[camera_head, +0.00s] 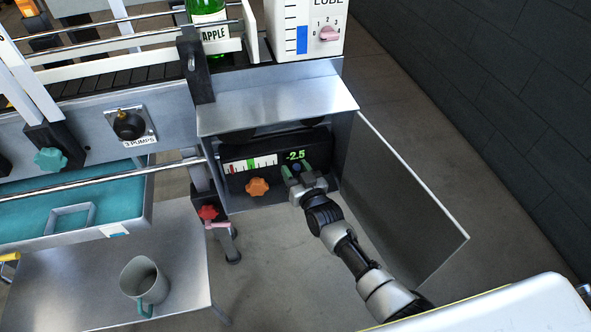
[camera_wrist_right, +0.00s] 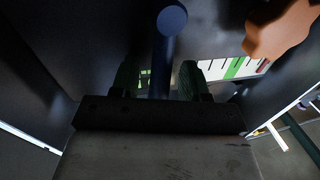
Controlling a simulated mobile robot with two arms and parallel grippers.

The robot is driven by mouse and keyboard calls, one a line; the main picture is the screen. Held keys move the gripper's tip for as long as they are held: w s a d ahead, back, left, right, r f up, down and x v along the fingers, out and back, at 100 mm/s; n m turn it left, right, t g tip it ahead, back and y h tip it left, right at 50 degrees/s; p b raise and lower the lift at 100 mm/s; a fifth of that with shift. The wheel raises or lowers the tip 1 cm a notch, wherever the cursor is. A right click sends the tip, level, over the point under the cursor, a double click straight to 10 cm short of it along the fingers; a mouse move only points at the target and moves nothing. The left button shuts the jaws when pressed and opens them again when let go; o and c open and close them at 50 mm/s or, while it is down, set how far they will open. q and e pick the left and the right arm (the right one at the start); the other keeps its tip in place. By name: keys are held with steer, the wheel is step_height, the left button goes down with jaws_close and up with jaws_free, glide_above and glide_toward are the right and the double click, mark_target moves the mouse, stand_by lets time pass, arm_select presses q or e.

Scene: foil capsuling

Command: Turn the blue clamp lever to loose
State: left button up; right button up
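The blue clamp lever (camera_head: 297,167) is a small blue spot on the dark panel, below the green "-2.5" readout (camera_head: 295,155). In the right wrist view the lever (camera_wrist_right: 171,20) is a dark blue stem with a round end. My right gripper (camera_head: 297,173) reaches into the open cabinet at the panel. In the right wrist view its green-tipped fingers (camera_wrist_right: 157,80) stand on either side of the lever, with narrow gaps showing, so it looks open around it. The lever's base is partly hidden. My left gripper is not in view.
An orange knob (camera_head: 257,187) sits left of the lever, below a white scale with a green band (camera_head: 250,163). The open cabinet door (camera_head: 400,200) stands close to the right of my arm. A metal hood (camera_head: 275,105) overhangs the panel. A red knob (camera_head: 208,212) is lower left.

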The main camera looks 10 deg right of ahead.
steer(key=p+v, duration=0.1)
steer(key=v, duration=0.9)
steer(key=shift+s, duration=0.35)
steer(key=shift+d, duration=0.1)
steer(key=s+d+f+g+h+p, duration=0.1)
steer(key=s+d+f+g+p, duration=0.3)
steer(key=s+f, duration=0.6)
steer(key=s+f+g+h+p, duration=0.1)
steer(key=s+f+g+p, duration=0.1)
steer(key=s+f+g, duration=0.65)
steer(key=s+d+f+g+h+p, duration=0.1)
steer(key=s+f, duration=0.4)
steer(key=s, duration=0.6)
steer(key=s+d+f+g+h+p, duration=0.1)
steer(key=s+d+f+g, duration=0.2)
steer(key=s, duration=0.9)
step_height(320, 180, down, 3)
steer(key=shift+s+d+r+n+p, duration=0.2)
steer(key=shift+d+n+p, duration=0.1)
steer(key=shift+d+n, duration=0.1)
